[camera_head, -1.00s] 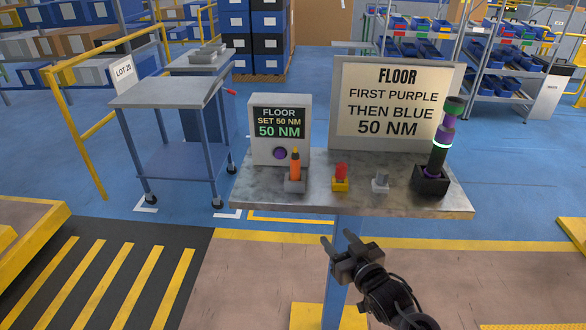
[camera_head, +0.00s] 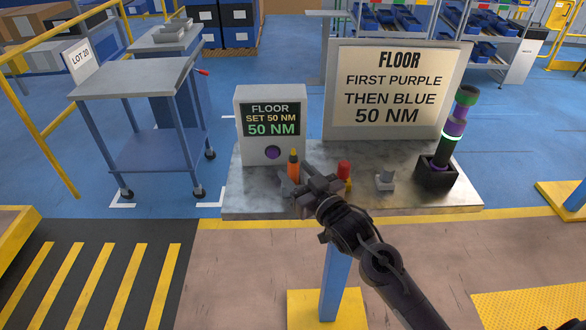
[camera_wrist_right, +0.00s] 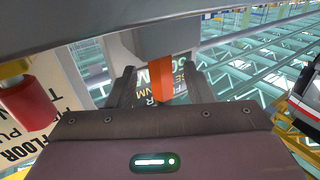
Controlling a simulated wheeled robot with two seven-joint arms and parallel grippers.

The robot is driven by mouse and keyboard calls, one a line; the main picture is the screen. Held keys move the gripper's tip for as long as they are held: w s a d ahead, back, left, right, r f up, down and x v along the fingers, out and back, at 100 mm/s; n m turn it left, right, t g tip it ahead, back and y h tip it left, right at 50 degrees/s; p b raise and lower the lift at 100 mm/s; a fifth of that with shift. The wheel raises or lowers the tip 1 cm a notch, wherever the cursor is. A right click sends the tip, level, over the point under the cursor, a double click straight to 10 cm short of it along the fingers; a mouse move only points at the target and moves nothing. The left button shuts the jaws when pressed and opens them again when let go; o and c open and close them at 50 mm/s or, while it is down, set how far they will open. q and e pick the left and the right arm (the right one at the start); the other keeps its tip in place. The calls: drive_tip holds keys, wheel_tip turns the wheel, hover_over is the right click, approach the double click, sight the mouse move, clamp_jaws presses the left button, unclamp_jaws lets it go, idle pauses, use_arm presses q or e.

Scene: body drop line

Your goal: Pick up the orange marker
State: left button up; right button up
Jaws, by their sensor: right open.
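In the right wrist view the orange marker (camera_wrist_right: 160,77) shows between the two open fingers of the gripper (camera_wrist_right: 161,82). I cannot tell whether either finger touches it. My left gripper is not in view.
A red piece (camera_head: 344,170) in a yellow holder stands just right of my gripper. A grey holder (camera_head: 385,181) and a black base with a purple-and-green tool (camera_head: 453,130) are further right. The display box (camera_head: 272,98) and a sign (camera_head: 392,90) stand behind.

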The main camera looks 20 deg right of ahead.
sight(289, 165)
drive_tip(key=x, duration=0.3)
drive_tip(key=shift+r+p, duration=0.15)
drive_tip(key=shift+p, duration=0.25)
drive_tip(key=shift+w+a, duration=0.15)
drive_tip(key=shift+w, duration=0.25)
drive_tip(key=shift+s, duration=0.1)
drive_tip(key=c, duration=0.7)
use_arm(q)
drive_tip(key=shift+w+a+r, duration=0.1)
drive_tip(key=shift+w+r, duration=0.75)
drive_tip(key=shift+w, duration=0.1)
use_arm(e)
clamp_jaws()
